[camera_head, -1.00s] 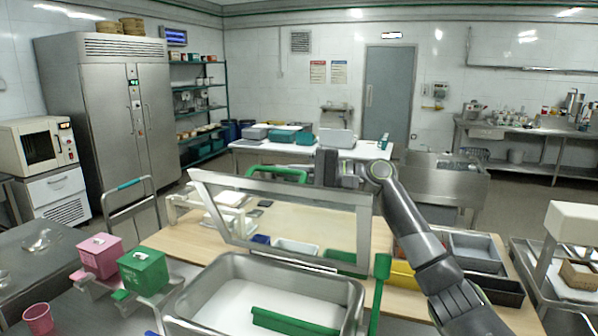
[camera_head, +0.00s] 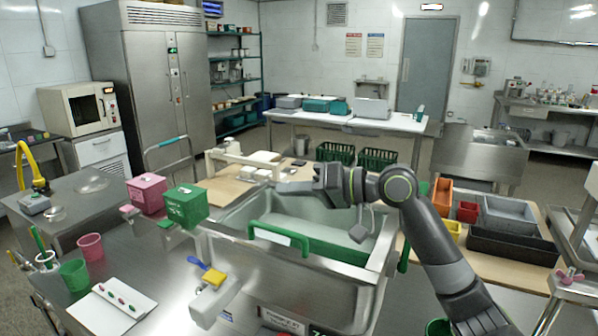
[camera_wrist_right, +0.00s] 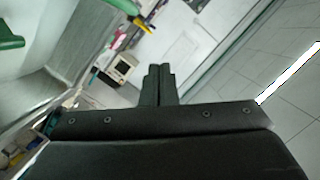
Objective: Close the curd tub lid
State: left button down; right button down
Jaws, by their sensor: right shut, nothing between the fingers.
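The curd tub (camera_head: 262,281) is a steel box in the middle of the head view. Its framed clear lid no longer stands upright and appears lowered over the tub; whether it lies fully flat I cannot tell. A green handle (camera_head: 276,234) shows near the tub's front rim. My right gripper (camera_head: 283,187) is shut and empty, above the back part of the tub and apart from the handle. Its closed fingers (camera_wrist_right: 158,84) show in the right wrist view, with a green piece (camera_wrist_right: 8,32) at upper left. My left gripper is out of view.
A green box (camera_head: 186,206) and a pink box (camera_head: 147,193) stand left of the tub. A valve with a yellow and blue handle (camera_head: 208,273) juts out at the front left. Grey and black trays (camera_head: 511,245) lie on the right. A white board (camera_head: 112,306) lies at lower left.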

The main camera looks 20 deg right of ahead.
jog(key=n+b, duration=0.1)
jog(key=b, duration=0.1)
send_over(288, 246)
jog(key=f, duration=0.4)
jog(key=shift+w+d+f, duration=0.1)
jog(key=shift+w+d, duration=0.05)
jog(key=shift+w, duration=0.1)
jog(key=shift+s+a+f+n+h, duration=0.15)
jog(key=shift+f+n, duration=0.1)
jog(key=shift+f, duration=0.15)
jog(key=shift+a+f+n+h, duration=0.1)
jog(key=shift+f+n+h, duration=0.05)
jog(key=shift+f+n, duration=0.15)
jog(key=shift+f, duration=0.2)
jog(key=shift+s+d+f, duration=0.1)
jog(key=shift+f, duration=0.05)
